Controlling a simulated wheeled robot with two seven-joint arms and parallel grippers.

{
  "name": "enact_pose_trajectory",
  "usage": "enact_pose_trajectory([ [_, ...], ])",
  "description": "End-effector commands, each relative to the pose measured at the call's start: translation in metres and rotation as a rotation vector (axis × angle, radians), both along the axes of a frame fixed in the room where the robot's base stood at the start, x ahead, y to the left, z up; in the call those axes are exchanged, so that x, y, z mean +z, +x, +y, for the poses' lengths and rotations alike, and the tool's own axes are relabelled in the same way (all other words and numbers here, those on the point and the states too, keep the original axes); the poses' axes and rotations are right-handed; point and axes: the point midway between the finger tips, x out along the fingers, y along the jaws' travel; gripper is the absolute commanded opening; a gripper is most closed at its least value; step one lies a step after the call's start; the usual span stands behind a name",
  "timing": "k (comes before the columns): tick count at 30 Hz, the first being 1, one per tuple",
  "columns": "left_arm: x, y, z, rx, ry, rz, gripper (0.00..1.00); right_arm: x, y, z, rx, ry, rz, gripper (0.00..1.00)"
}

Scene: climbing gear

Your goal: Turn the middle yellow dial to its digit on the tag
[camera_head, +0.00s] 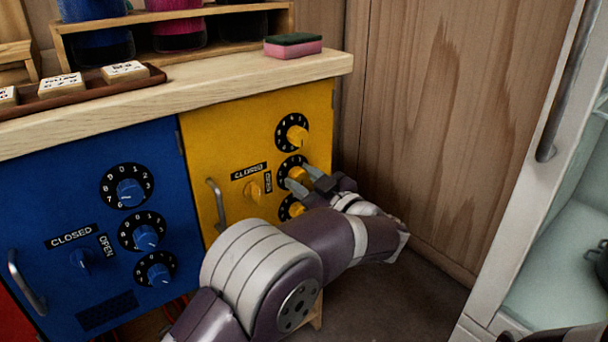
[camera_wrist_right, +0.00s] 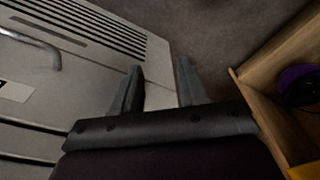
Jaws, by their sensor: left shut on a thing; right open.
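The yellow door (camera_head: 230,134) carries three dials in a column, each a yellow knob on a black numbered disc. The middle yellow dial (camera_head: 297,174) is partly covered by my left gripper (camera_head: 304,183), whose fingers are shut on its knob. The top yellow dial (camera_head: 297,136) is clear above it. The bottom yellow dial (camera_head: 297,208) is partly hidden by my left arm. White tags (camera_head: 125,71) stand on a brown rack on the counter; their writing is too small to read. My right gripper (camera_wrist_right: 160,90) is open and empty in the right wrist view.
A blue door (camera_head: 60,200) with three blue dials is left of the yellow door. A handle (camera_head: 217,205) and a latch knob (camera_head: 253,189) are on the yellow door. A sponge (camera_head: 293,45) lies on the counter (camera_head: 220,88). A white cabinet (camera_head: 545,190) stands at right.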

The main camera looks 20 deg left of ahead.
Motion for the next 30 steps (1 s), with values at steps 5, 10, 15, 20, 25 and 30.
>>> enact_pose_trajectory([
  [5,-0.001,0.0,0.0,0.0,-0.1,-0.125,0.06,0.004,0.0,0.0,0.0,0.0,0.0,0.43],
  [10,-0.002,0.0,0.0,0.0,-0.2,-0.253,0.06,0.004,0.0,0.0,0.0,0.0,0.0,0.43],
  [15,-0.003,0.0,0.0,0.0,-0.3,-0.381,0.06,0.0,0.0,0.0,0.0,0.0,0.0,0.43],
  [20,-0.003,0.0,-0.001,0.0,-0.394,-0.502,0.06,-0.005,0.0,0.0,0.0,0.0,0.0,0.43],
  [25,-0.005,0.0,-0.001,0.001,-0.493,-0.629,0.06,-0.014,0.0,0.0,0.0,0.0,0.0,0.43],
  [30,-0.005,0.0,-0.001,0.0,-0.593,-0.756,0.06,-0.025,0.0,0.0,0.0,0.0,0.0,0.43],
])
